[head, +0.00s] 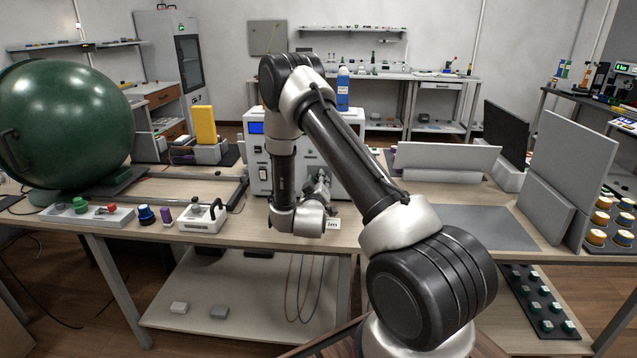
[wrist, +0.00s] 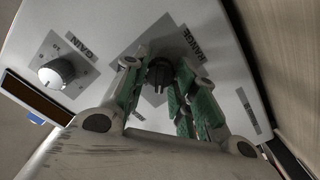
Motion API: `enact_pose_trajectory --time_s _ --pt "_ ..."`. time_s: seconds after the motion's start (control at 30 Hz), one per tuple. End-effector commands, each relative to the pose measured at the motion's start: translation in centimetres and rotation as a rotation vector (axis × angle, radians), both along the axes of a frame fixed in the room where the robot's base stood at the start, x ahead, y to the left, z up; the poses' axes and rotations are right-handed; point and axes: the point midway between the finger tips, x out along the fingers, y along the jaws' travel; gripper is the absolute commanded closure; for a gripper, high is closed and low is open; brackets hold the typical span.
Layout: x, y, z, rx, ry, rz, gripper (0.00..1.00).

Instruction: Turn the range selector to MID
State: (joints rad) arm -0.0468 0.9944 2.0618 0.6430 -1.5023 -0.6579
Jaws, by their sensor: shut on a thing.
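The range selector (wrist: 159,74) is a dark knob on a grey diamond-shaped plate below the RANGE label, in the wrist view. My gripper (wrist: 160,82) has its green-padded fingers on either side of the knob and is shut on it. The position marks around the knob are too small or covered to read, so its setting cannot be told. In the head view the white instrument box (head: 258,155) stands on the table behind my arm. My gripper (head: 322,183) is at its front panel there, and my arm hides much of that panel.
A light GAIN knob (wrist: 57,73) is left of the range selector, with a dark display window (wrist: 30,100) below it. A green sphere (head: 65,120) and a small switch box (head: 203,217) are at left. Grey panels stand at right.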

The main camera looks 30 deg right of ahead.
Motion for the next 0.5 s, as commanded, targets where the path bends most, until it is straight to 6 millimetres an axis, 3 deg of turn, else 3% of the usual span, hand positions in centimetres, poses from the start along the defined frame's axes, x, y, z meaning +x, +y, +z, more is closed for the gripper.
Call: enact_pose_trajectory --time_s 0.5 --pt "0.0 0.01 0.03 0.341 -0.231 0.001 0.96"
